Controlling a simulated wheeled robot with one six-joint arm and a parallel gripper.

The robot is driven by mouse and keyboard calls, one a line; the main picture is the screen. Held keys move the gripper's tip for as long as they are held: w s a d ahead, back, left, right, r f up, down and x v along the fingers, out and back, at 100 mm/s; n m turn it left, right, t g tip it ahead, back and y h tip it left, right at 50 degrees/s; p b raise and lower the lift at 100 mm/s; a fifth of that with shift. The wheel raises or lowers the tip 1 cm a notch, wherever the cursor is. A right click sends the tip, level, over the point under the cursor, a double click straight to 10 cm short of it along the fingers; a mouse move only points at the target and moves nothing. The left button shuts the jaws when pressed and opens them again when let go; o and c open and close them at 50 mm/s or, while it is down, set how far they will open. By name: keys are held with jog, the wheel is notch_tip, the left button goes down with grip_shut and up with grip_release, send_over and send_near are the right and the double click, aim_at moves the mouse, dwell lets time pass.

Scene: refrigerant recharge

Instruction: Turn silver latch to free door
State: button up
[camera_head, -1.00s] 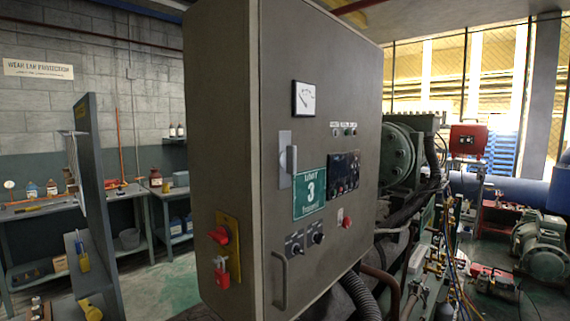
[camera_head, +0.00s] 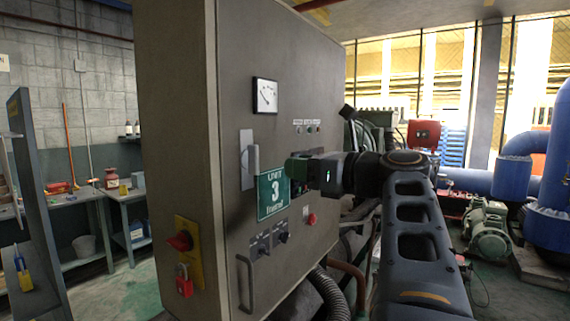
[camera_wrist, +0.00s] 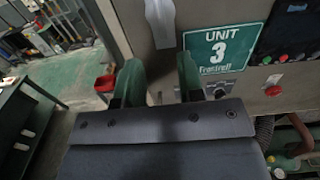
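The silver latch (camera_head: 250,166) is an upright metal handle on a light plate on the grey cabinet's door (camera_head: 290,60), left of the green Unit 3 sign (camera_head: 273,193). Its lower part shows at the top of the wrist view (camera_wrist: 160,22). My gripper (camera_head: 290,168) is in front of the door, to the right of the latch and apart from it. In the wrist view its two green fingers (camera_wrist: 159,75) stand apart with nothing between them, below the latch. The gap to the door is hard to judge.
A grey door handle (camera_head: 245,285) sticks out low on the door. A red rotary switch (camera_head: 180,241) and red padlock (camera_head: 184,281) are on the cabinet's side. A red button (camera_head: 310,219) and black hoses (camera_head: 330,290) are at right. A workbench (camera_head: 125,220) stands at left.

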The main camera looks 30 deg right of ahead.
aim_at(258, 160)
jog(key=x, duration=0.9)
jog(key=shift+c, duration=0.2)
grip_shut()
jog(key=shift+f+n+b, duration=0.15)
jog(key=shift+n+b, duration=0.35)
jog(key=shift+n, duration=0.2)
jog(key=shift+n+b, duration=0.65)
jog(key=shift+n, duration=0.85)
